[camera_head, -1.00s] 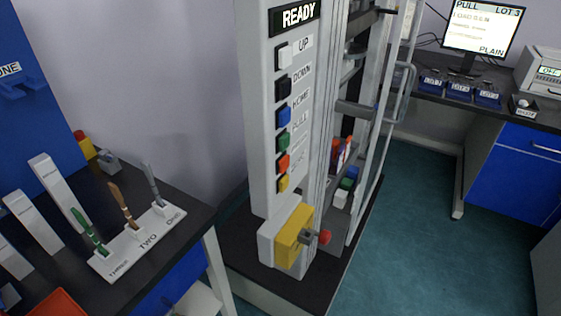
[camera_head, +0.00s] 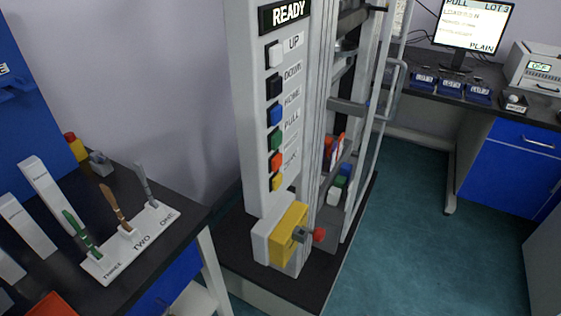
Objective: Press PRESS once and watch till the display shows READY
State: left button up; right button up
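The display (camera_head: 286,14) at the top of the machine's grey column (camera_head: 246,110) reads READY. Below it runs a column of buttons: a white one (camera_head: 275,55) labelled UP, a black one (camera_head: 274,86) labelled DOWN, a blue one (camera_head: 274,113) labelled HOME and a green one (camera_head: 275,139) labelled PULL. An orange-red button (camera_head: 276,161) and a yellow button (camera_head: 277,182) sit lowest; their labels are too small to read surely. I cannot make out the word PRESS on any label. Neither gripper is in view.
A left bench carries a white holder (camera_head: 130,243) with several upright tools. A right bench holds a monitor (camera_head: 473,27), blue trays (camera_head: 451,87) and a grey instrument (camera_head: 535,68). Green floor between is clear.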

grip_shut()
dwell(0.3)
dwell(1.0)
